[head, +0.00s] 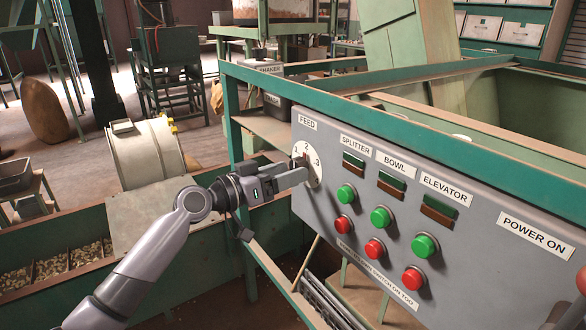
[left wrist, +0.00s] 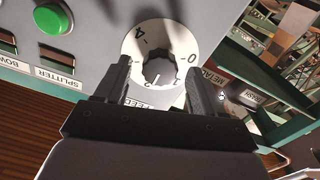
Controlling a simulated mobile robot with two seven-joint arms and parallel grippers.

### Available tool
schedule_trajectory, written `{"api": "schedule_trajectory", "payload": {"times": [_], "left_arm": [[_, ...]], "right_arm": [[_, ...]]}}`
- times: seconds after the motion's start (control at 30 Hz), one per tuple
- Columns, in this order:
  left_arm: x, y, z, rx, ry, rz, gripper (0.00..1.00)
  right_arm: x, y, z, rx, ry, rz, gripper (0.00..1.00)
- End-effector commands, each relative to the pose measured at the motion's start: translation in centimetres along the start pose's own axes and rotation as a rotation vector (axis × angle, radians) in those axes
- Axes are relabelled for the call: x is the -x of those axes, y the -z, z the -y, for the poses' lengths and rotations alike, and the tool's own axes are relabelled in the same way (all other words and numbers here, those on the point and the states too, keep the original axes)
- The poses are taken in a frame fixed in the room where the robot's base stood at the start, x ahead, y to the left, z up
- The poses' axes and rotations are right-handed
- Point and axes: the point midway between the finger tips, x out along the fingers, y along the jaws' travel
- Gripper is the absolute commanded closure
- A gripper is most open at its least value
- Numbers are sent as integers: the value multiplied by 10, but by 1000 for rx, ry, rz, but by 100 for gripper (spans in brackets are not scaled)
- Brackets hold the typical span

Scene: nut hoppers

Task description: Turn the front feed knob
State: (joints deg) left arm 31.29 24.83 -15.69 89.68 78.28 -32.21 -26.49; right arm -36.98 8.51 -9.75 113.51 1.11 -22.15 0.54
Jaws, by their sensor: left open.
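The feed knob (head: 304,159) sits on a white numbered dial (head: 315,172) under the FEED label at the left end of the grey control panel (head: 410,190). In the left wrist view the dial (left wrist: 178,40) is large, and the dark scalloped knob (left wrist: 158,72) shows at its middle. My left gripper (head: 303,172) is at the dial and partly covers it in the head view. Its two fingers (left wrist: 159,68) are open, one on each side of the knob; I cannot tell whether they touch it. My right gripper is not in view.
Green buttons (head: 346,194) and red buttons (head: 343,223) stand right of the dial, below the SPLITTER, BOWL and ELEVATOR switches. A green frame rail (head: 400,118) runs above the panel. A bin of nuts (head: 52,266) lies at lower left.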

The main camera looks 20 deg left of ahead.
Motion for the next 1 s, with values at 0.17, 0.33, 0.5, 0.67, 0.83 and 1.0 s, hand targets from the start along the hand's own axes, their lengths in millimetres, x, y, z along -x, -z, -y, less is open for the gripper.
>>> {"api": "schedule_trajectory", "payload": {"times": [0.17,0.33,0.5,0.67,0.83,1.0], "left_arm": [[-15,1,0,1,1,-2,31],[-20,0,0,0,1,0,31],[-20,0,0,-1,2,0,31],[-20,0,0,-1,2,0,74],[-19,0,0,0,2,0,87],[-19,0,0,20,2,-1,87]], "right_arm": [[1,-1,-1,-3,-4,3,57],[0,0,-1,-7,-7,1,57],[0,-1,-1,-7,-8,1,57],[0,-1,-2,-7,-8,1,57],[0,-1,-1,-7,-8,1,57],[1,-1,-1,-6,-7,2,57]]}}
